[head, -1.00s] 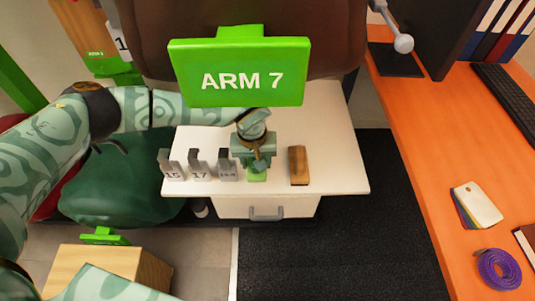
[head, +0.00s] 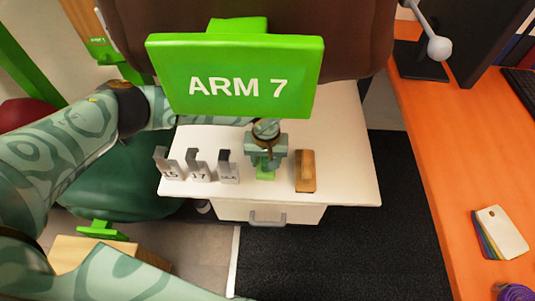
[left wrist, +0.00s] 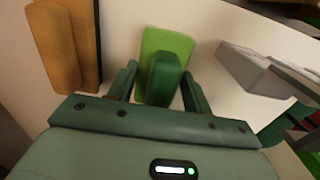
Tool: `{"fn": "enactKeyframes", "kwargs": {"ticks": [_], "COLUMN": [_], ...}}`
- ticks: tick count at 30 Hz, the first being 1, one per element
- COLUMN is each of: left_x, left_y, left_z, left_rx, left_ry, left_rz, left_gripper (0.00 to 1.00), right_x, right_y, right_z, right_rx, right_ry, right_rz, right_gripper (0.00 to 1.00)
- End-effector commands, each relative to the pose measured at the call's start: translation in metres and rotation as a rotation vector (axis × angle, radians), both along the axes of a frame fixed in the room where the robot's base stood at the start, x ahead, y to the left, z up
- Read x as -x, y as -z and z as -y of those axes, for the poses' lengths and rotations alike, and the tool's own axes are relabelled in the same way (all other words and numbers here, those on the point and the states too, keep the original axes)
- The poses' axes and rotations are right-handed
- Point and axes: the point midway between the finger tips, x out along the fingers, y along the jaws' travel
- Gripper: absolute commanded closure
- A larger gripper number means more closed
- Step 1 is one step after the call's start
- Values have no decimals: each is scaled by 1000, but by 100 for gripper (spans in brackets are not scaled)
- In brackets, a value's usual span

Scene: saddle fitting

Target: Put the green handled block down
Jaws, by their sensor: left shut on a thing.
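The green handled block (head: 264,175) is at the front part of the white cabinet top (head: 340,180). My left gripper (head: 266,160) is above it and shut on its handle. In the left wrist view, the dark green handle (left wrist: 163,80) stands between the two fingers, with the lighter green base (left wrist: 165,42) beyond it. I cannot tell whether the base touches the top. My right gripper is not in view.
A brown wooden block with a handle (head: 305,172) lies just right of the green block. Three grey numbered pieces, marked 15 (head: 168,165), 17 (head: 197,167) and one hard to read (head: 228,168), stand to the left. A green "ARM 7" sign (head: 235,78) covers the back.

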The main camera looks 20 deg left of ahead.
Motion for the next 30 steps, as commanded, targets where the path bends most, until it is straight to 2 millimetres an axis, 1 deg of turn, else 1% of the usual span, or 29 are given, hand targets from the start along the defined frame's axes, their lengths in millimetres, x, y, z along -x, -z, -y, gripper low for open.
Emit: {"fn": "enactKeyframes", "kwargs": {"ticks": [1,3,6,16,17,18,19,26,30], "left_x": [0,0,0,0,0,0,0,0,1], "left_y": [15,24,31,32,32,32,32,32,38], "left_z": [0,0,1,0,0,0,0,0,0], "left_rx": [0,0,1,0,0,0,0,1,1], "left_ry": [-1,0,1,1,1,1,1,1,1], "left_rz": [-5,-3,0,2,2,2,2,1,-1], "left_gripper": [75,75,75,75,45,34,29,29,29], "right_x": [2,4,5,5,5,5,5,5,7], "right_y": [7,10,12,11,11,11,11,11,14], "right_z": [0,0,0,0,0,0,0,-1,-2], "right_rx": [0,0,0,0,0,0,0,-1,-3], "right_ry": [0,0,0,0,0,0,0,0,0], "right_rz": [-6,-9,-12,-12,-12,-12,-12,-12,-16], "right_gripper": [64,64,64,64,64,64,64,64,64]}}
